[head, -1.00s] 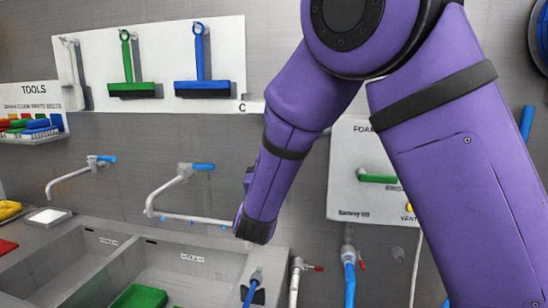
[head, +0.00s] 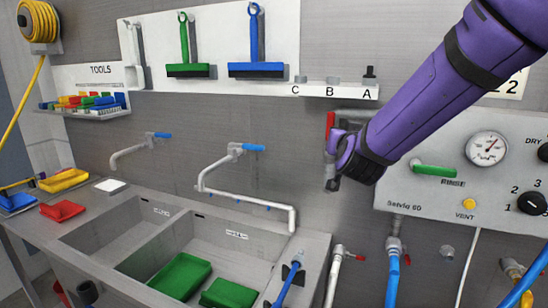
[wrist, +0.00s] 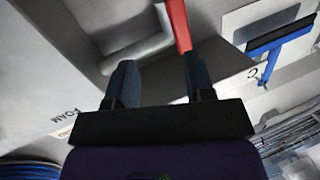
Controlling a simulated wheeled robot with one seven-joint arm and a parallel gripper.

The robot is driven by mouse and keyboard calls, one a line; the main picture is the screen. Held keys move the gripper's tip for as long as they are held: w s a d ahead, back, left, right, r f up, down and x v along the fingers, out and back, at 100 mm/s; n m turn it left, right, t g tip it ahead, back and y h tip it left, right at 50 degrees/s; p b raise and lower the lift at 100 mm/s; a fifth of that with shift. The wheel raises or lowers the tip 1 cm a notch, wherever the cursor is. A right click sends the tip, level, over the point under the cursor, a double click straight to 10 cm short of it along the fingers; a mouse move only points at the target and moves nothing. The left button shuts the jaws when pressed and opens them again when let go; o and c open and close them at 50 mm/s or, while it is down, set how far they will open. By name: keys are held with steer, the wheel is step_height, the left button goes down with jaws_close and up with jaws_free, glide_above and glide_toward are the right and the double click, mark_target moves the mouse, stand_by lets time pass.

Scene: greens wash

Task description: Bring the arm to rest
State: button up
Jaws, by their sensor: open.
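My purple arm (head: 440,95) reaches in from the upper right of the head view. My gripper (head: 333,168) is at its end, in front of the grey wall, above and right of the sinks and left of the control panel. In the wrist view the two dark fingers of my gripper (wrist: 160,72) stand apart with nothing held between them. A red handle (wrist: 179,24) passes behind the right finger there; whether they touch I cannot tell. A red part (head: 330,124) also shows just above the gripper in the head view.
A control panel (head: 410,205) with a gauge is on the wall at right. A tap (head: 245,195) reaches over the sinks (head: 210,238), which hold green trays (head: 182,276). Blue (head: 247,70) and green (head: 189,70) squeegees hang on the rack. Hoses hang below the panel.

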steer(key=s+d+n+g, duration=0.1)
steer(key=s+d+g, duration=0.3)
steer(key=s, duration=0.7)
steer(key=s+d+n+g+y, duration=0.1)
steer(key=s+d+g, duration=0.3)
steer(key=s, duration=0.8)
steer(key=s+d+n+g, duration=0.1)
steer(key=s+d+g, duration=0.3)
steer(key=s, duration=0.7)
steer(key=shift+s+d+f+y, duration=0.35)
steer(key=shift+f+y, duration=0.05)
